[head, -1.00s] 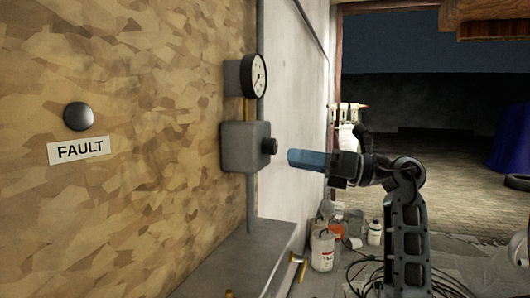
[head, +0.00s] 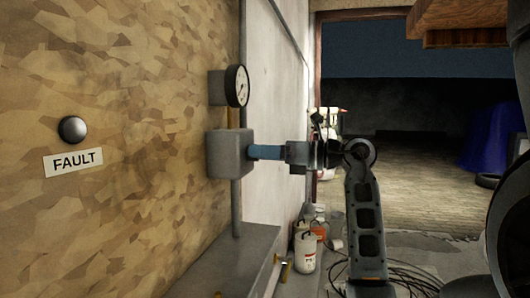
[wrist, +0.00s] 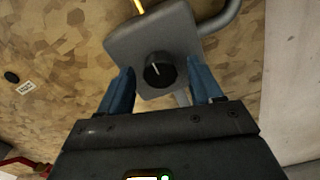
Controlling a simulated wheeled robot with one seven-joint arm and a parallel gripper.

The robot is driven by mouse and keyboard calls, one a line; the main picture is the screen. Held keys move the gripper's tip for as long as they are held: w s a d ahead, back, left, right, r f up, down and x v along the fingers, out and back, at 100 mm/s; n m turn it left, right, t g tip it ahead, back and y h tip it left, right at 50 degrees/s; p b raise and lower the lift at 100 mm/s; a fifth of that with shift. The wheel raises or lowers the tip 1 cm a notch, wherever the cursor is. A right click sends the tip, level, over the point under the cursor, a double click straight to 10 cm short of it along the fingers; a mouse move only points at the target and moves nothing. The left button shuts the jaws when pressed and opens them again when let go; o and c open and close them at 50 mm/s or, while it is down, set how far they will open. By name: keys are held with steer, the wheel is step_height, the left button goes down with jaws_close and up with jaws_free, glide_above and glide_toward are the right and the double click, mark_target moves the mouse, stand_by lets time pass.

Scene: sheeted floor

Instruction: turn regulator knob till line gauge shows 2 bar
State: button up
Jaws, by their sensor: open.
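The regulator is a grey box (head: 229,153) on the wall, with a pipe above and below it. Its black knob (wrist: 159,70) faces me in the wrist view and bears a pale pointer line near upright. In the head view my fingers hide the knob. The round line gauge (head: 236,86) sits above the box, seen at a steep angle; its reading is too small to tell. My gripper (head: 254,152) is at the front of the box. In the wrist view its blue fingers (wrist: 159,86) stand open on either side of the knob, with gaps to it.
A dark round button (head: 73,130) and a FAULT label (head: 73,162) are on the board at left. A grey ledge (head: 240,262) runs below the regulator. Paint containers (head: 306,250) and cables (head: 405,277) lie on the floor at right.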

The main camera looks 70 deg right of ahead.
steer(key=c, duration=1.1)
steer(key=shift+o, duration=0.2)
steer(key=shift+r+m+p, duration=0.15)
steer(key=shift+m+p, duration=0.15)
steer(key=shift+p, duration=0.3)
steer(key=shift+d+f+m+p, duration=0.1)
steer(key=shift+f+m+p, duration=0.05)
steer(key=shift+m+p, duration=2.8)
steer(key=shift+d+f+m+p, duration=0.1)
steer(key=shift+m+p, duration=2.2)
steer(key=shift+m, duration=1.25)
